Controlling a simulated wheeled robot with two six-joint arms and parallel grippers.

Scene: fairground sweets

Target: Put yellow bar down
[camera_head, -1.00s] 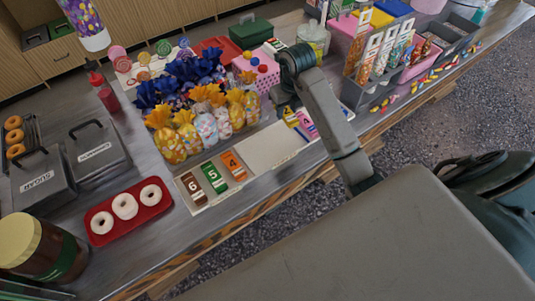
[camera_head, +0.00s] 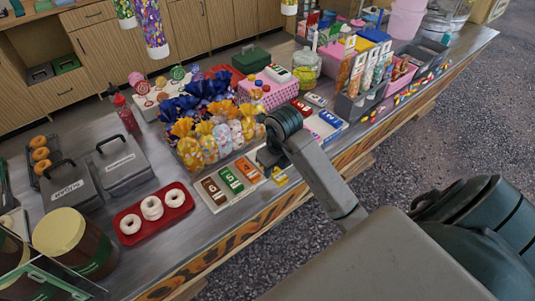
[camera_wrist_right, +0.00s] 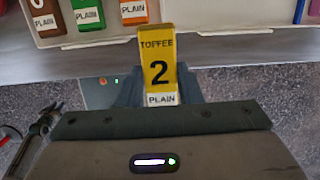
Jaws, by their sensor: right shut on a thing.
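My right gripper (camera_head: 268,160) is shut on the yellow bar (camera_wrist_right: 158,70), which reads "TOFFEE 2 PLAIN" in the right wrist view. In the head view the yellow bar (camera_head: 280,177) shows partly below the gripper, at the counter's front edge. The tray's left part holds a brown bar (camera_head: 212,190), a green bar (camera_head: 231,179) and an orange bar (camera_head: 248,170). The tray right of the orange bar is bare in the wrist view. My left gripper is not in view.
Bagged sweets (camera_head: 205,140) stand behind the tray. A red tray (camera_head: 155,219) of white doughnuts lies to the left. A blue bar (camera_head: 330,119) and other bars lie to the right. My right arm hides part of the counter.

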